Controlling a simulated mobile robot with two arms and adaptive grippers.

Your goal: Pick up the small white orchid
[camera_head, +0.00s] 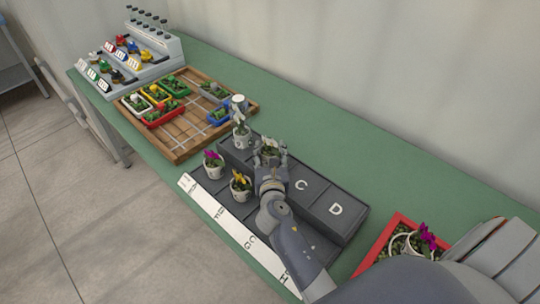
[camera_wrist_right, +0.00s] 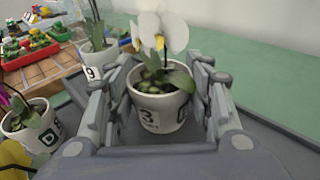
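A small white orchid (camera_wrist_right: 160,32) with a yellow centre stands upright in a white pot marked 3 (camera_wrist_right: 160,105). My right gripper (camera_wrist_right: 158,95) is open around this pot, one finger on each side; I cannot tell whether they touch it. In the head view my right gripper (camera_head: 270,149) is over the dark raised tray (camera_head: 318,203) and largely hides the plant. A taller white-flowered orchid (camera_head: 239,122) stands just left of it; its pot marked 9 (camera_wrist_right: 96,56) shows in the wrist view. My left gripper is not in view.
Purple (camera_head: 213,165) and yellow (camera_head: 240,185) potted flowers stand in front. Sections C and D are empty. A red-rimmed tray (camera_head: 373,245) with a purple flower is at right. A wooden grid tray (camera_head: 180,145) and grey rack (camera_head: 150,57) stand at back left.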

